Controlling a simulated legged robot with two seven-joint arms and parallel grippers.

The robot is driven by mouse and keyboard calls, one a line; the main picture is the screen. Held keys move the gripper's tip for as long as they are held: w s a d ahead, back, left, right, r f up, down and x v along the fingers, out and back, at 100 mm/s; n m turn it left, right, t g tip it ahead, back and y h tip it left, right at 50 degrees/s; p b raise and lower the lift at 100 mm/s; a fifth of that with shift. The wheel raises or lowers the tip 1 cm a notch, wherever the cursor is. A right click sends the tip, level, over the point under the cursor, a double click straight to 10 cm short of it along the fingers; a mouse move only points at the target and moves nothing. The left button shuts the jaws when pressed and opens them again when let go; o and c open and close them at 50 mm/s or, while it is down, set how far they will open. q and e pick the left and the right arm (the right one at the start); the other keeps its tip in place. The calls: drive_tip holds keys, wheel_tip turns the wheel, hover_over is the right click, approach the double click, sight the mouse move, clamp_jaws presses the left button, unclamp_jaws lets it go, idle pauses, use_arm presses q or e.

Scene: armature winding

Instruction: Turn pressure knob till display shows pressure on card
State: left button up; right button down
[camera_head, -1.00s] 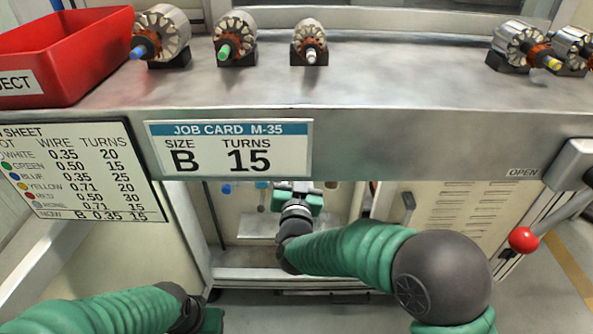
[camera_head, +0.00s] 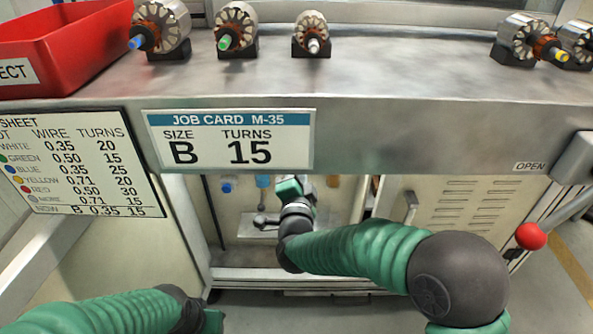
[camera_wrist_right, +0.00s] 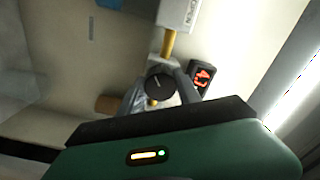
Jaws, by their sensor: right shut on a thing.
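In the right wrist view, a round black knob (camera_wrist_right: 160,88) sits between the fingers of my right gripper (camera_wrist_right: 162,92), which is shut on it. Beside the knob is a small black display (camera_wrist_right: 203,77) with red digits, tilted in the picture; they look like a 4 and a 3, but I cannot read them surely. In the head view my right gripper (camera_head: 297,188) is under the bench, with the knob hidden. The job card (camera_head: 230,140) reads size B, turns 15; I see no pressure on it. My left gripper (camera_head: 212,320) is partly in view at the bottom.
A yellow pipe (camera_wrist_right: 168,42) and a white label (camera_wrist_right: 178,14) are close to the knob. A lever with a red ball (camera_head: 530,236) is at the right. A sheet (camera_head: 75,165) hangs at the left. A red bin (camera_head: 60,50) and several armatures (camera_head: 235,28) stand on the bench.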

drive_tip(key=shift+f+m+b, duration=0.2)
drive_tip(key=shift+m+b, duration=0.4)
drive_tip(key=shift+m, duration=1.6)
drive_tip(key=c, duration=0.9)
unclamp_jaws()
drive_tip(key=shift+d, duration=0.1)
drive_tip(key=shift+o, duration=0.2)
drive_tip(key=shift+r, duration=0.1)
drive_tip(key=shift+s, duration=0.15)
drive_tip(key=s+p, duration=0.6)
drive_tip(key=s, duration=1)
drive_tip(key=shift+s, duration=0.3)
